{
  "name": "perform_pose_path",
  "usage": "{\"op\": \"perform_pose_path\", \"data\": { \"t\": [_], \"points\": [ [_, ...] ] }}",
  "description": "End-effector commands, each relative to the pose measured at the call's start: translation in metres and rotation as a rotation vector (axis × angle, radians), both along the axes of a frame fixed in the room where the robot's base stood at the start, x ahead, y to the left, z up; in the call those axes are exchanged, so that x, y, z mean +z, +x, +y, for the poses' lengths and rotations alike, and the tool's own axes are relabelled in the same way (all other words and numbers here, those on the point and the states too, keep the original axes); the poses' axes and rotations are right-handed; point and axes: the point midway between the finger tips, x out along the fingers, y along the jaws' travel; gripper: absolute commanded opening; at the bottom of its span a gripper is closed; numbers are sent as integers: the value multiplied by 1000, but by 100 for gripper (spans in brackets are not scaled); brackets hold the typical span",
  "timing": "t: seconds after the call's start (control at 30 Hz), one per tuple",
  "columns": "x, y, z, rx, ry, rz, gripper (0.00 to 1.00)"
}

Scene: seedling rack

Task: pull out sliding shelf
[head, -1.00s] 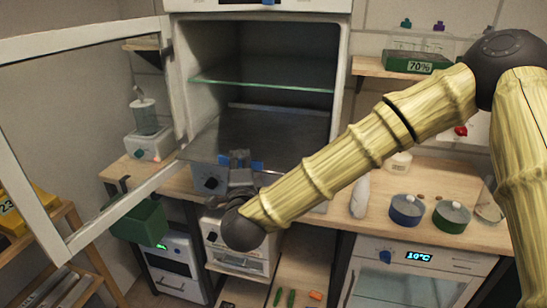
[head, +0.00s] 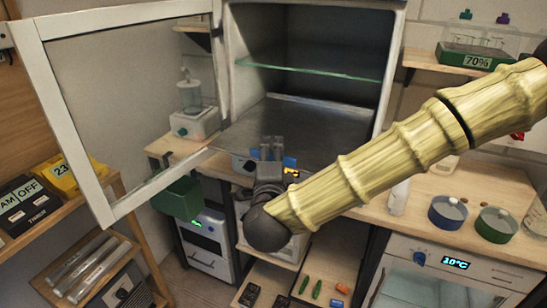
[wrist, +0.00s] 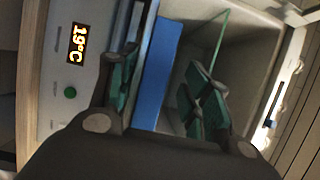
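The cabinet (head: 392,70) stands with its framed glass door (head: 70,125) swung open to the left. A dark flat sliding shelf (head: 290,118) lies low inside it, below a fixed glass shelf (head: 310,67). A blue strip (head: 290,162) shows at the sliding shelf's front, partly hidden by my gripper (head: 271,148). In the wrist view, my gripper (wrist: 163,72) has its teal-padded fingers apart, with the blue strip (wrist: 158,75) appearing between them. I cannot tell whether either finger touches it.
A white device (head: 195,122) and a hanging green box (head: 180,198) are at the left. A blue-sided dish (head: 447,212) and a green-sided dish (head: 496,224) sit on the right worktop. A wooden rack (head: 75,215) stands at far left.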

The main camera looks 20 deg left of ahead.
Motion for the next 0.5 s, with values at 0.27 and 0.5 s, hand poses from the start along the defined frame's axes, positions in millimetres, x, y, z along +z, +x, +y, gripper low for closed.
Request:
{"op": "perform_pose_path", "data": {
  "t": [0.27, 0.5],
  "points": [
    [-3, 0, -1, -1, -3, 4, 44],
    [-5, -1, -2, -1, -5, 8, 44]
  ]
}}
